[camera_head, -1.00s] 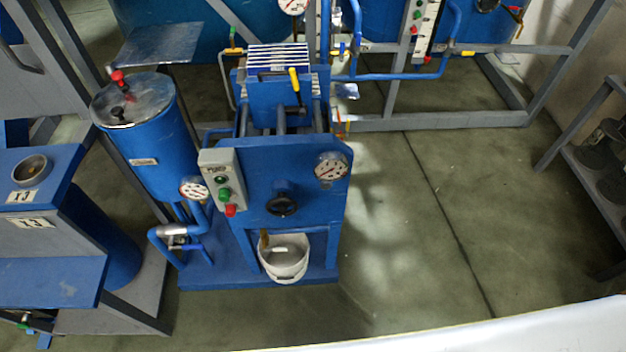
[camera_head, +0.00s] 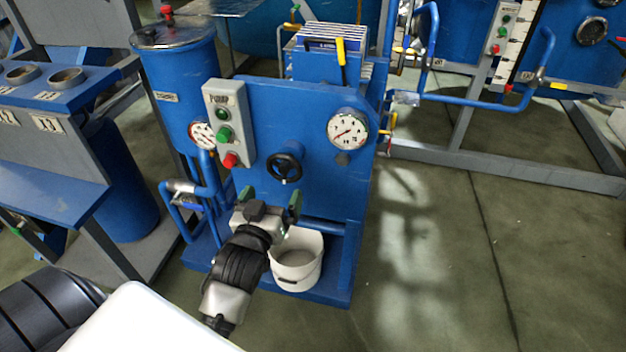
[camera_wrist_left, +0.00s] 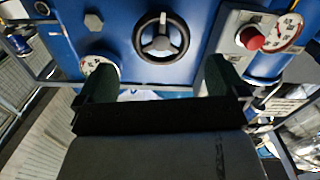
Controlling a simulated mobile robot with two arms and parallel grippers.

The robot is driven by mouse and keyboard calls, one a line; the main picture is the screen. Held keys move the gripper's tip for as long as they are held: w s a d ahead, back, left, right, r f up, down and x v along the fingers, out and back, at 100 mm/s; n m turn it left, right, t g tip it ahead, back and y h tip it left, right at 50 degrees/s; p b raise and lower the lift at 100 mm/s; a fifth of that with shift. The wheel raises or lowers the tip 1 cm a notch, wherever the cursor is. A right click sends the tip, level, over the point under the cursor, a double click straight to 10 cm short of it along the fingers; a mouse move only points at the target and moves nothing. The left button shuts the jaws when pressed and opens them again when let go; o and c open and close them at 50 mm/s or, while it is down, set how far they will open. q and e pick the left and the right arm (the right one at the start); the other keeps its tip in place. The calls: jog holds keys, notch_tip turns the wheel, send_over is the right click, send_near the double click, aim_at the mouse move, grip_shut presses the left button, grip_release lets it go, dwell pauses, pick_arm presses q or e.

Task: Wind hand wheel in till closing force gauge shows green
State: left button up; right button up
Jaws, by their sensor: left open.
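The hand wheel (camera_head: 284,165) is a small black spoked wheel on the blue front plate of the press. It also shows in the left wrist view (camera_wrist_left: 161,38), with a pale piece near its rim. My left gripper (camera_head: 269,198) is open and empty, with green finger pads, just in front of and below the wheel. In the left wrist view the wheel lies beyond the gap between the fingers (camera_wrist_left: 158,80), apart from them. The closing force gauge (camera_head: 347,130) is a round white dial right of the wheel; its reading is too small to tell. My right gripper is out of view.
A grey pump switch box (camera_head: 230,124) with green and red buttons sits left of the wheel. A white bucket (camera_head: 297,279) stands below. A blue tank (camera_head: 181,90) and pipes flank the press on the left. Floor to the right is open.

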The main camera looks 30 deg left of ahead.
aim_at(283, 172)
pick_arm(q)
jog(key=b+x, duration=0.1)
jog(key=x, duration=0.9)
jog(key=shift+w+a+r, duration=0.1)
jog(key=shift+w+a, duration=0.1)
jog(key=shift+w, duration=0.15)
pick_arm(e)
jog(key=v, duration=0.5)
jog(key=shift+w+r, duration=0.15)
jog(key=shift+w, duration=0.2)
pick_arm(q)
jog(key=shift+c, duration=0.2)
jog(key=c, duration=0.6)
jog(key=shift+r, duration=0.1)
jog(key=m+p, duration=0.2)
jog(key=shift+m+p, duration=0.4)
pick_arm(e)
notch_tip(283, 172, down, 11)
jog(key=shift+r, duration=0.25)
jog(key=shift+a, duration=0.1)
pick_arm(q)
jog(key=o, duration=0.6)
jog(key=shift+o, duration=0.2)
